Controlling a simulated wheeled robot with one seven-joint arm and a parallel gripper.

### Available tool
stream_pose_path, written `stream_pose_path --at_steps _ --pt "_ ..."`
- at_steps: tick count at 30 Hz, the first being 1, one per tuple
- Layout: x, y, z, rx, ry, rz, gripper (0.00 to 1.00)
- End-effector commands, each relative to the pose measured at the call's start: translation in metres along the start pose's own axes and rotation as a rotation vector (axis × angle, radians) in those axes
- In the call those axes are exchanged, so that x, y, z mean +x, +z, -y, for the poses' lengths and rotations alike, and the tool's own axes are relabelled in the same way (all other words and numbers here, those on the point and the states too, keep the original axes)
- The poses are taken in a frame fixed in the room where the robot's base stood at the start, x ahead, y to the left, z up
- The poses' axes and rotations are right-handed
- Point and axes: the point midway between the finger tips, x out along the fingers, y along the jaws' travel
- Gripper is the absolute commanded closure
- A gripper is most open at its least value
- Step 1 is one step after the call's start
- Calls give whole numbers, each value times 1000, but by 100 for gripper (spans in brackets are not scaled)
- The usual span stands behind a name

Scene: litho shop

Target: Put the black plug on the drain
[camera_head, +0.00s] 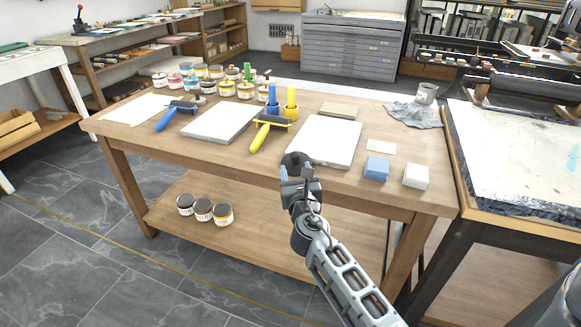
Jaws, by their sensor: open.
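My gripper (299,180) is at the front edge of the wooden table, seen from behind, and it is open. A dark, rounded thing that looks like the black plug (295,159) shows just beyond the fingertips, at the table's front edge. The gripper partly hides it, and I cannot tell whether they touch. I see no drain in this view.
The wooden table (220,160) holds pale slabs, a blue roller (174,115), a yellow roller (266,131), several jars, a blue block (377,168) and a white block (416,176). A press bed (520,150) stands close on the right. Tiled floor at front left is open.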

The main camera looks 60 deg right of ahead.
Motion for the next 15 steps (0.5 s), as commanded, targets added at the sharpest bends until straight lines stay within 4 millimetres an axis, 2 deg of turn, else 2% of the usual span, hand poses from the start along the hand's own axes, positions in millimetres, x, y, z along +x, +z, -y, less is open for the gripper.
stream_pose_path --at_steps 8,15 --pt "29 -1 2 3 0 0 43" --pt "62 -2 6 6 1 0 43"
